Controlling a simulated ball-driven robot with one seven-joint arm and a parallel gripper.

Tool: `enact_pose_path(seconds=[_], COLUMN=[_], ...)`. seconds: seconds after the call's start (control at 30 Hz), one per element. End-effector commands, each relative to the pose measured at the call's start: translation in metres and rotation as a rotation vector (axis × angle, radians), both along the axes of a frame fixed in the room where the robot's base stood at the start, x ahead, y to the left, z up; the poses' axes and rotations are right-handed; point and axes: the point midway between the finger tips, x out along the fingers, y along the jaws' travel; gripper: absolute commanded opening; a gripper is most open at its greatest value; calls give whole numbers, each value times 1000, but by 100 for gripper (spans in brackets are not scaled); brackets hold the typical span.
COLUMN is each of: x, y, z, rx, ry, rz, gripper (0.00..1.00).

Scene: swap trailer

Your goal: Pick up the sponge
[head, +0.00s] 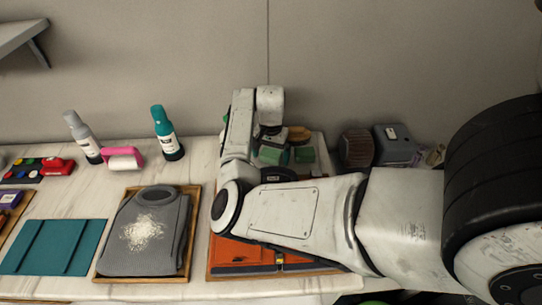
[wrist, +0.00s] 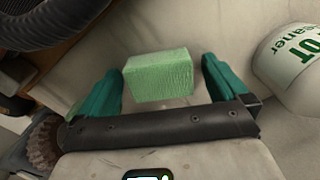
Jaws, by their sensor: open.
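The sponge (wrist: 158,78) is a light green block in the wrist view. It lies on a pale surface between the two teal fingers of my gripper (wrist: 160,66), and gaps show on both sides of it. The gripper is open and holds nothing. In the head view, my gripper (head: 287,155) is low over the back of the counter, beyond my forearm. Green shapes show there, but I cannot clearly tell sponge from fingers. My arm hides part of the counter around it.
A white bottle (wrist: 296,65) with green lettering stands close to the right finger in the wrist view. A brown bristly thing (wrist: 38,145) is at lower left. In the head view, a grey box (head: 395,145) stands right of the gripper, and a teal-capped bottle (head: 166,135) stands left.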

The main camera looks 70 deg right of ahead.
Motion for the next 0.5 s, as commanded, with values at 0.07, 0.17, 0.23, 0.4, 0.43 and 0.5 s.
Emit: enact_pose_path(seconds=[0.07,0.17,0.23,0.4,0.43,0.5], x=[0,0,0,0,0,0], y=[0,0,0,0,0,0], z=[0,0,0,0,0,0], rx=[0,0,0,0,0,0], ry=[0,0,0,0,0,0], rz=[0,0,0,0,0,0], gripper=[95,86,79,63,60,53])
